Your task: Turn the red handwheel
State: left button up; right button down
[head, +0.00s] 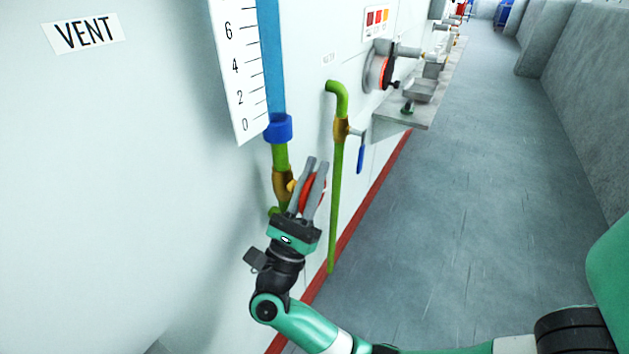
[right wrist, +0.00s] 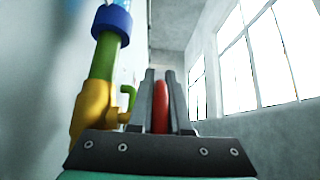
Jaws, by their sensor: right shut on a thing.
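The red handwheel (head: 306,195) sits on the brass valve (head: 282,184) at the foot of the blue level gauge. My right gripper (head: 317,164) is at the handwheel, its two grey fingers on either side of the rim, shut on it. In the right wrist view the handwheel (right wrist: 161,106) shows edge-on as a red strip between the fingers (right wrist: 160,82). Much of the wheel is hidden by the fingers. My left gripper is not in view.
A green pipe (head: 336,200) with a blue lever (head: 361,159) runs down the wall just right of the gripper. A scale board (head: 237,60) and blue tube (head: 271,60) are above. A grey shelf (head: 415,105) juts out farther along. The floor (head: 450,200) at right is clear.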

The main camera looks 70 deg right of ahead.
aim_at(301, 212)
jog(key=c, duration=0.9)
grip_release()
jog(key=shift+o, duration=0.2)
jog(key=v, duration=1.1)
jog(key=shift+w+a+f, duration=0.1)
jog(key=shift+a+f, duration=0.1)
jog(key=shift+f, duration=0.05)
jog(key=shift+g, duration=0.3)
